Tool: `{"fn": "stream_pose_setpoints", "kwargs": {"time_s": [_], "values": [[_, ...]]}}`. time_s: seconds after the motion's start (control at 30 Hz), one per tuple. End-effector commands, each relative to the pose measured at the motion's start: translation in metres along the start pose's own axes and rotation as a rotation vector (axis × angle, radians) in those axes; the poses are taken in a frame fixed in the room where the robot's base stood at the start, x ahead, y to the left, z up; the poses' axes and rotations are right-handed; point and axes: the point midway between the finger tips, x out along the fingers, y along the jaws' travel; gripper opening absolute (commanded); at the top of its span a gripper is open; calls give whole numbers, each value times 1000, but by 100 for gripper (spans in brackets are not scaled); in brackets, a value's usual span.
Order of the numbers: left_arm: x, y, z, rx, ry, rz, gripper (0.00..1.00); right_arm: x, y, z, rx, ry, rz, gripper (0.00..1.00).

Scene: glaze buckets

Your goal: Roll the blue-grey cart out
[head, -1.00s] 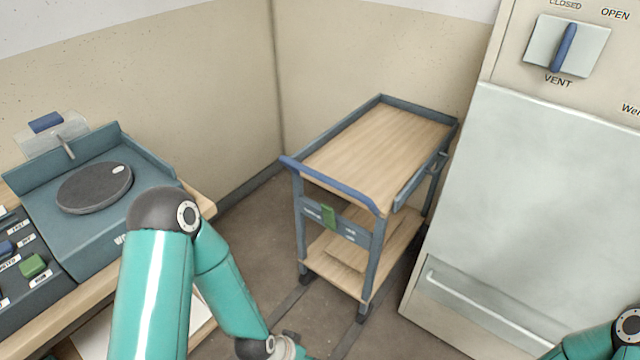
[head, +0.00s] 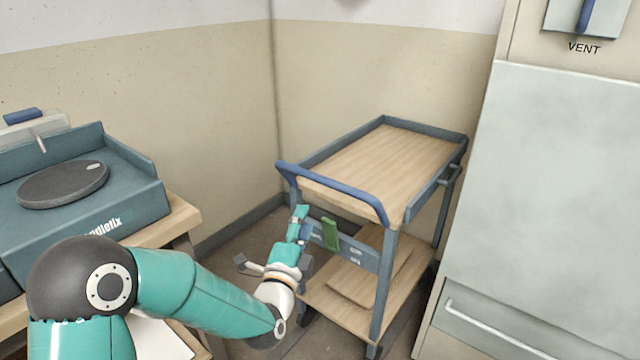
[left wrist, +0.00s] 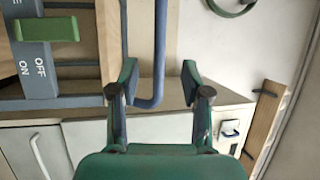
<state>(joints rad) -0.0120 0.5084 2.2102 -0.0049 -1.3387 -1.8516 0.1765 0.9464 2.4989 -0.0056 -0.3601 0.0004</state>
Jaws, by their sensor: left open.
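The blue-grey cart (head: 386,262) stands in the corner between the wall and the white cabinet, with wooden shelves and a blue handle bar (head: 335,190) across its near end. A green lever (head: 330,233) sits on the panel below the bar. The lever also shows in the left wrist view (left wrist: 50,28), beside ON and OFF lettering. My left gripper (head: 274,243) is open and empty, just left of the panel and below the bar's left end. In the left wrist view the bar (left wrist: 159,60) appears between the open fingertips (left wrist: 158,83); its depth is unclear. My right gripper is out of view.
A bench (head: 182,222) with a blue-grey wheel machine (head: 130,195) stands at the left. A tall white cabinet (head: 560,190) stands close to the cart's right side. Some bare floor (head: 235,245) shows between bench and cart.

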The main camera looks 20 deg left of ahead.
Motion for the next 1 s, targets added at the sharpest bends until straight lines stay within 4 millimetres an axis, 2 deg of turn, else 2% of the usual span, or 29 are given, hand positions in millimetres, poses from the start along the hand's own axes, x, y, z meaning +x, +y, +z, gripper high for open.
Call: {"fn": "stream_pose_setpoints", "kwargs": {"time_s": [0.4,0.6,0.8,1.0], "values": [[85,1,0,-3,-1,1,48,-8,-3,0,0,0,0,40],[118,1,0,-3,0,2,48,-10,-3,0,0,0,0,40],[137,2,1,-3,0,3,48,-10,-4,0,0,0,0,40],[143,2,1,-3,0,5,48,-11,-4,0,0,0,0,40]]}}
